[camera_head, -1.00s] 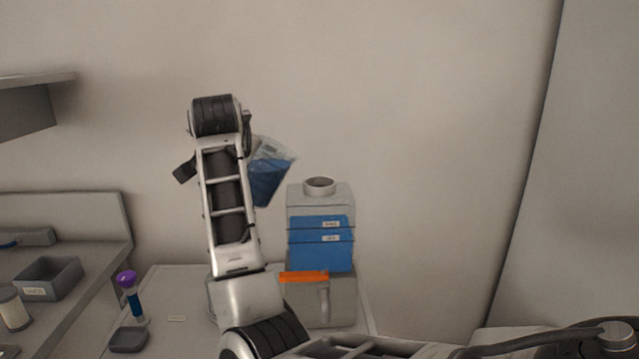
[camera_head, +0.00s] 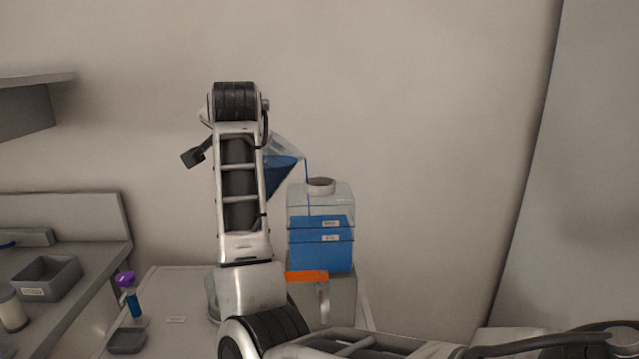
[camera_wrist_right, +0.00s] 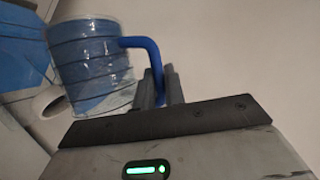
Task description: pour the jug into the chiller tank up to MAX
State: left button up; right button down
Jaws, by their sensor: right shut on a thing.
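The clear jug (camera_head: 283,164) holds blue liquid and is tilted to the right. A thin blue stream falls from its lip at the left side of the chiller tank's white neck and shows on down inside the tank. The clear chiller tank (camera_head: 345,204) holds blue liquid near its upper label; the label print is too small to read. In the wrist view, my right gripper (camera_wrist_right: 160,88) is shut on the jug's blue handle (camera_wrist_right: 150,58). The jug (camera_wrist_right: 92,65) is beside the tank's neck (camera_wrist_right: 48,102). My right arm hides part of the jug in the head view. My left gripper is out of view.
An orange strip (camera_head: 307,277) is on the grey base under the tank. The wall behind is bare.

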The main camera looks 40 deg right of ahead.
jog(key=shift+d+b, duration=0.15)
jog(key=shift+b, duration=0.15)
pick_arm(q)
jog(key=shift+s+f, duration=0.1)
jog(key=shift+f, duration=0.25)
pick_arm(e)
jog(key=shift+s+d+r, duration=0.1)
jog(key=shift+s+r, duration=0.05)
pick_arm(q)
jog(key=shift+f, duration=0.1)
pick_arm(e)
jog(key=shift+m, duration=0.3)
pick_arm(q)
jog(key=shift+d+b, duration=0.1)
jog(key=shift+b, duration=0.5)
pick_arm(e)
jog(key=shift+s+d+r+t+y, duration=0.1)
jog(key=shift+s+d+t+y, duration=0.1)
jog(key=shift+d+t+y, duration=0.15)
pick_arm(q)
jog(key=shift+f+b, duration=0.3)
pick_arm(e)
jog(key=shift+s+m, duration=0.1)
jog(key=shift+m, duration=0.3)
